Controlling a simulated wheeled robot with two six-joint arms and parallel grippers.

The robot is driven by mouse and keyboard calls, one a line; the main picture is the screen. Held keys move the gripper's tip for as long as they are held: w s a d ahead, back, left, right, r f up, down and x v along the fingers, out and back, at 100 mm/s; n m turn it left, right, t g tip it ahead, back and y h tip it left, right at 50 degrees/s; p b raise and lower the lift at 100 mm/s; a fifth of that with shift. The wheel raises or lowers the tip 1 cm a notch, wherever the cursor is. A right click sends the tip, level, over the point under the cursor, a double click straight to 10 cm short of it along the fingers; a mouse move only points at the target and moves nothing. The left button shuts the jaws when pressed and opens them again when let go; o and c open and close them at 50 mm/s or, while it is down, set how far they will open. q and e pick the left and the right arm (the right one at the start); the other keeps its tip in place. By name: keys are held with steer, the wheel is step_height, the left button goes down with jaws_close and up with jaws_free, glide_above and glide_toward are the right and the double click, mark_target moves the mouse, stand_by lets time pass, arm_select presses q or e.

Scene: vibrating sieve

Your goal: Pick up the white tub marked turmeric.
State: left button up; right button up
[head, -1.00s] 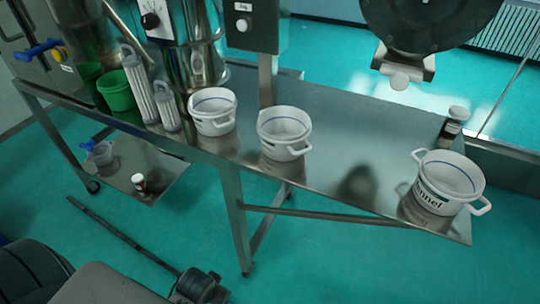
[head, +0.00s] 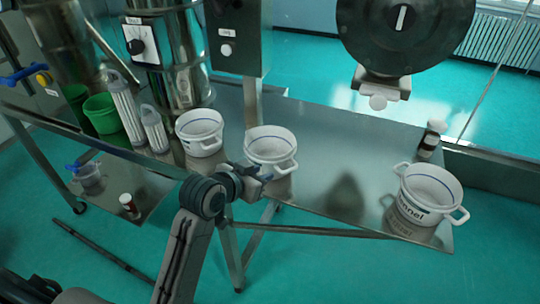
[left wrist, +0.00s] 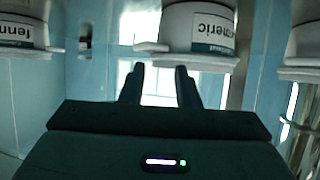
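The turmeric tub (head: 270,146) is the white, two-handled middle tub on the metal table, upright. In the left wrist view, part of its label reading "meric" shows on the tub (left wrist: 198,28), at the top and cut off by the edge. My left gripper (head: 262,172) is at the near side of this tub in the head view and covers part of its lower front. In the left wrist view its two fingers (left wrist: 158,85) are apart with nothing between them, and the tub is beyond their tips. I cannot tell whether they touch it. My right gripper is not in view.
Another white tub (head: 200,134) stands close to the left, and the fennel tub (head: 428,196) stands at the right end. A small brown jar (head: 431,140) is behind it. Green cups (head: 103,114) and white cylinders (head: 153,130) stand at left. The table (head: 330,150) is clear between middle and right tubs.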

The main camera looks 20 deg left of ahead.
arm_select(q)
steer(key=shift+t+h, duration=0.3)
steer(key=shift+h, duration=0.1)
steer(key=w+d+p, duration=0.1)
steer(key=w, duration=0.2)
steer(key=w+d+p, duration=0.1)
steer(key=w, duration=0.3)
steer(key=w+d+f+p, duration=0.1)
steer(key=w, duration=0.3)
steer(key=shift+w+d, duration=0.2)
steer(key=shift+d, duration=0.05)
steer(key=shift+w+f, duration=0.1)
steer(key=shift+w, duration=0.05)
jaws_close()
